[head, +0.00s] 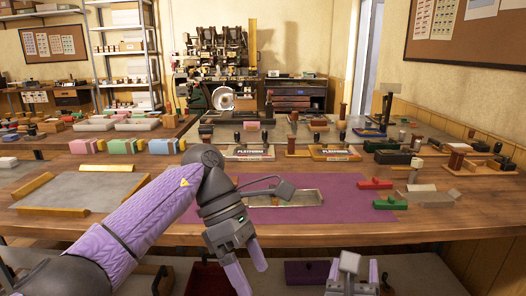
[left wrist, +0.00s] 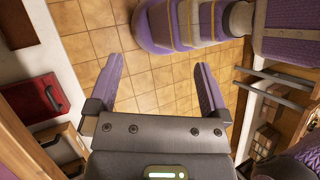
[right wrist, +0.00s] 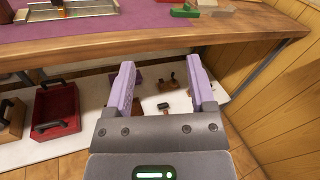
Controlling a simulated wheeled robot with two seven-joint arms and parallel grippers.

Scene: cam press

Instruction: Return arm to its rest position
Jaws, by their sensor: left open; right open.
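My left arm, in a purple sleeve, reaches in from the lower left of the head view, bent in front of the workbench (head: 440,215). Its gripper (head: 248,267) hangs down before the bench's front edge. The left wrist view shows this gripper (left wrist: 158,62) open and empty above the tiled floor (left wrist: 155,90). My right gripper (head: 354,270) is low at the bottom of the head view, in front of the bench. In the right wrist view the right gripper (right wrist: 160,63) is open and empty, facing the lower shelf (right wrist: 85,140).
A purple mat (head: 355,212) on the bench bears a shallow metal tray (head: 300,198). Red (head: 375,184) and green (head: 390,204) blocks lie to the right. A red bin (right wrist: 55,108) stands on the lower shelf. The bench edge (right wrist: 240,32) lies above and beyond my right gripper.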

